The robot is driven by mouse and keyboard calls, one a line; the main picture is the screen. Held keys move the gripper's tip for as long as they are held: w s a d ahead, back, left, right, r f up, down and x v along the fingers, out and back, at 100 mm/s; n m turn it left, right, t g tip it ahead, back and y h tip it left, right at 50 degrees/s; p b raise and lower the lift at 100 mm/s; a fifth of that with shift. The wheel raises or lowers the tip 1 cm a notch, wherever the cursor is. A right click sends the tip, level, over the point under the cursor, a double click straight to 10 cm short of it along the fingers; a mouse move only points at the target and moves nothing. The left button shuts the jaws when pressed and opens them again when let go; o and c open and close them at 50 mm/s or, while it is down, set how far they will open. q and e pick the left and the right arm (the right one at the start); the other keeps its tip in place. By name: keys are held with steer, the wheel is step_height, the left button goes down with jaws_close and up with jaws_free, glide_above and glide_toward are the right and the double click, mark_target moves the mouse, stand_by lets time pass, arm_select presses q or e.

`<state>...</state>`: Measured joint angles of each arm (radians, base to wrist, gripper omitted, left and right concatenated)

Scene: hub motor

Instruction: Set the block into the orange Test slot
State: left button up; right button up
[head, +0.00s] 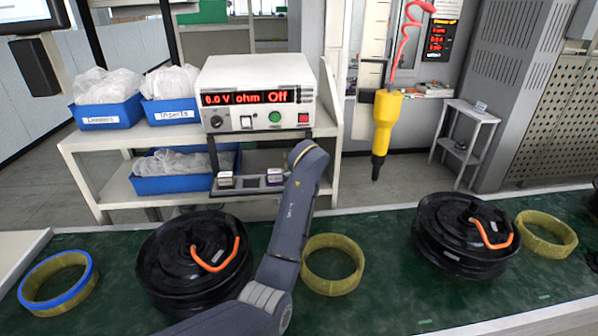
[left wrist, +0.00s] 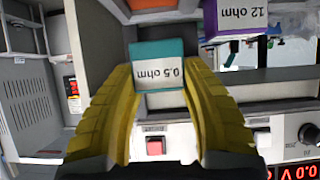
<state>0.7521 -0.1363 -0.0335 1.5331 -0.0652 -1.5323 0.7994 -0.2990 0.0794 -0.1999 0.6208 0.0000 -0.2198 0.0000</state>
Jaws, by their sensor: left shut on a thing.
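In the left wrist view, my left gripper (left wrist: 159,72) has its two yellow fingers shut on a teal block (left wrist: 158,50). The block has a white label reading "0.5 ohm", upside down in this view. An orange surface (left wrist: 150,4) shows at the top edge beyond the block; I cannot tell whether it is the Test slot. A purple block (left wrist: 226,18) labelled "12 ohm" sits to its right. In the head view my left arm reaches up to the tester's rack and its gripper is hidden. My right gripper is not in view.
The tester (head: 258,95) reads "0.0 V ohm Off" and stands on a white shelf. Below it a dark rack (head: 248,185) holds small blocks. Hub motors (head: 195,255) and yellow rings (head: 333,264) lie on the green belt. A yellow screwdriver (head: 384,120) hangs at right.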

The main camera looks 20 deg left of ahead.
arm_select(q)
steer(key=shift+f, duration=2.25)
steer(key=shift+f, duration=0.1)
steer(key=o, duration=0.9)
steer(key=shift+f, duration=0.1)
steer(key=shift+r, duration=0.25)
steer(key=v, duration=0.7)
steer(key=shift+s, duration=0.25)
steer(key=shift+d, duration=0.1)
